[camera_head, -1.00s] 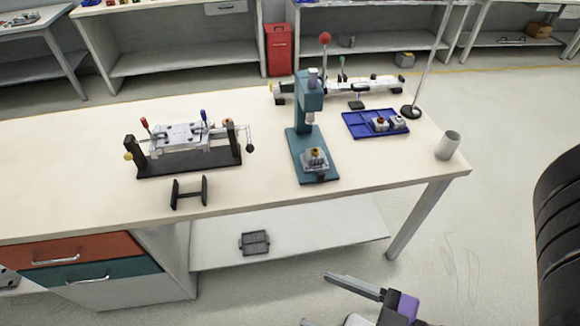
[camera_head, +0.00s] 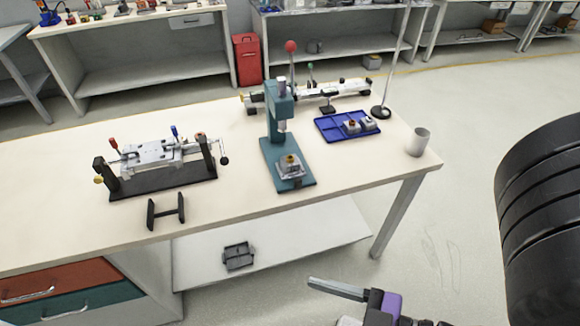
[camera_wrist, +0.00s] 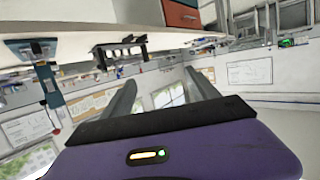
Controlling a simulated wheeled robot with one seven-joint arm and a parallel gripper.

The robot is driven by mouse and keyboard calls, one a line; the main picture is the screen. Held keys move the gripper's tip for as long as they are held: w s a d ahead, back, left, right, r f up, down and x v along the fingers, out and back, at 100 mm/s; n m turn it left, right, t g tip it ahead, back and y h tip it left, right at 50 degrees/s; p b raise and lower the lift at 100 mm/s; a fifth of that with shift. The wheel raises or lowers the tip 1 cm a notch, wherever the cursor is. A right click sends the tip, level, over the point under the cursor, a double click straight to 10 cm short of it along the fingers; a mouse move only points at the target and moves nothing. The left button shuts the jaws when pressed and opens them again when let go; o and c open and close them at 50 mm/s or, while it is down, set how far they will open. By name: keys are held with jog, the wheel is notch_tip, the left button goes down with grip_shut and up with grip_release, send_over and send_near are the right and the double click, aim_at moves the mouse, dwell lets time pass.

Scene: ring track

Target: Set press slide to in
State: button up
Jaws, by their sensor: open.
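The teal arbor press (camera_head: 278,125) stands upright on the workbench, with a red ball on its lever (camera_head: 290,47). A small grey block with a yellow-brown piece on top, perhaps the press slide (camera_head: 290,167), sits on the front part of the press base, forward of the ram. I cannot tell its travel exactly. My gripper (camera_head: 335,290) shows at the bottom of the head view, in front of the bench and well apart from the press. In the wrist view its two grey fingers (camera_wrist: 160,98) are spread with nothing between them. The press base (camera_wrist: 32,48) shows there at upper left.
A clamp fixture (camera_head: 160,160) and a black stand (camera_head: 166,212) are left of the press. A blue tray (camera_head: 335,133) with blocks, a pole base (camera_head: 381,112) and a white cup (camera_head: 419,141) are right. A lower shelf (camera_head: 300,255) lies under the bench.

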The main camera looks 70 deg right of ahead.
dwell(0.4)
jog(key=shift+d+r, duration=0.1)
jog(key=c, duration=0.5)
jog(key=w+d+h, duration=0.1)
jog(key=w+d+r+m+t+h, duration=0.1)
jog(key=w, duration=0.1)
jog(key=w+d, duration=0.2)
jog(key=shift+w+r+m+t+h+p, duration=0.2)
jog(key=shift+w+m+t+h+p, duration=0.1)
jog(key=shift+m+h+p, duration=0.1)
jog(key=shift+c, duration=0.3)
jog(key=m+g+h+p, duration=0.1)
jog(key=m+g+h, duration=0.5)
jog(key=m+h, duration=0.15)
send_over(299, 183)
jog(key=s+a, duration=0.2)
jog(key=a, duration=0.4)
notch_tip(299, 183, down, 9)
jog(key=shift+m+g, duration=0.35)
jog(key=shift+g, duration=0.45)
jog(key=w+d+f, duration=0.1)
jog(key=d+f, duration=0.1)
jog(key=d+f+p, duration=0.1)
jog(key=d+f, duration=0.1)
jog(key=f, duration=0.1)
jog(key=w+d+f, duration=0.1)
jog(key=d+f, duration=0.1)
jog(key=shift+w+d+f+p, duration=0.3)
jog(key=shift+d+f+p, duration=0.05)
jog(key=shift+f, duration=0.05)
